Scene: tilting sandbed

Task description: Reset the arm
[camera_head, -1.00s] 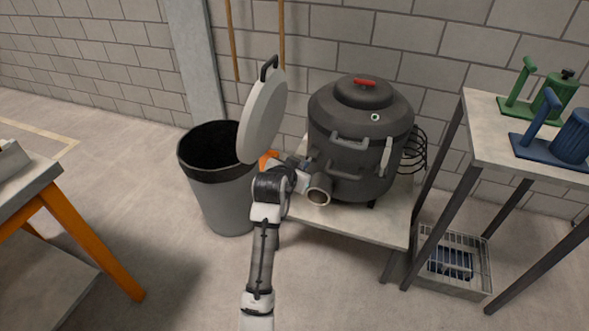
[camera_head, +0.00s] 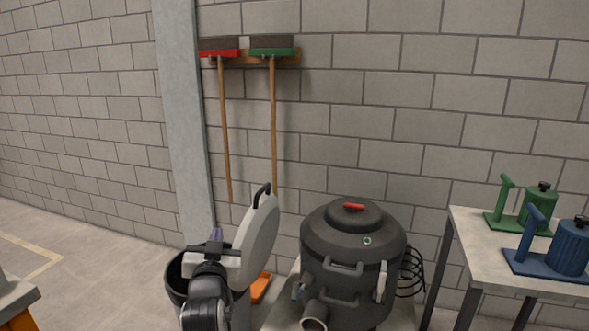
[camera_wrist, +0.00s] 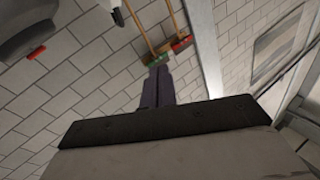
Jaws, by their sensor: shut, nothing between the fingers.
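My gripper (camera_head: 216,236) is at the left, above the grey bin and left of the pale round lid (camera_head: 256,240) with a black handle. Its slim purple-grey fingers are together with nothing between them, and they also show in the wrist view (camera_wrist: 158,82). My arm covers part of the bin and the lid's lower edge. The dark round tank (camera_head: 345,265) stands to the right, apart from my gripper. It has a red-handled top (camera_head: 353,207).
The grey bin (camera_head: 176,284) stands below my arm. A red broom (camera_head: 220,53) and green broom (camera_head: 272,52) hang on the wall. Green (camera_head: 536,205) and blue (camera_head: 566,250) canisters stand on the right table (camera_head: 478,222). An orange object (camera_head: 261,287) is low behind the lid.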

